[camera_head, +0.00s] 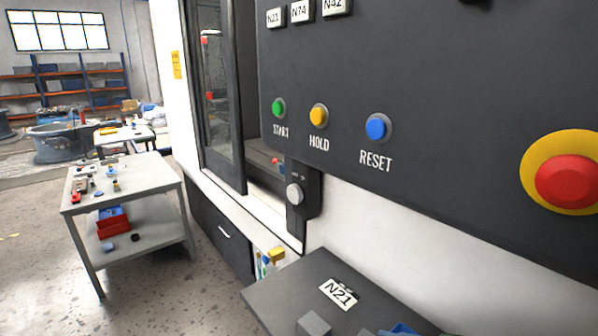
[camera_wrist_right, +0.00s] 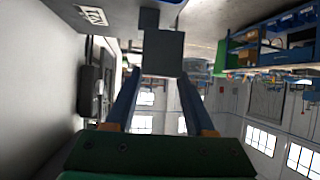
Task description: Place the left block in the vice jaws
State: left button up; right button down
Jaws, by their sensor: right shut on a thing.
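In the right wrist view, my right gripper (camera_wrist_right: 160,75) has its two blue fingers closed on a grey block (camera_wrist_right: 164,52). A second, darker grey block (camera_wrist_right: 149,18) shows just beyond the held one, by the dark table surface. In the head view, a grey block (camera_head: 313,325) stands on the dark table at the bottom edge, partly cut off. I cannot tell which of the two blocks it is. A blue part (camera_head: 402,329) to its right is mostly cut off. My left gripper is out of view. No vice jaws can be made out.
The dark table (camera_head: 275,293) bears an N21 label (camera_head: 338,294). Above it hangs the machine's control panel (camera_head: 440,90) with a red stop button (camera_head: 567,182). The machine doorway (camera_head: 262,170) is at centre. A grey workbench (camera_head: 130,193) stands left, with open floor around it.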

jog(key=s+d+f+n+g+y, duration=0.1)
jog(key=s+d, duration=0.1)
jog(key=s, duration=0.3)
jog(key=shift+s+f, duration=0.2)
jog(key=shift+s, duration=0.2)
jog(key=shift+w+r, duration=0.1)
jog(key=shift+r, duration=0.05)
dwell(0.4)
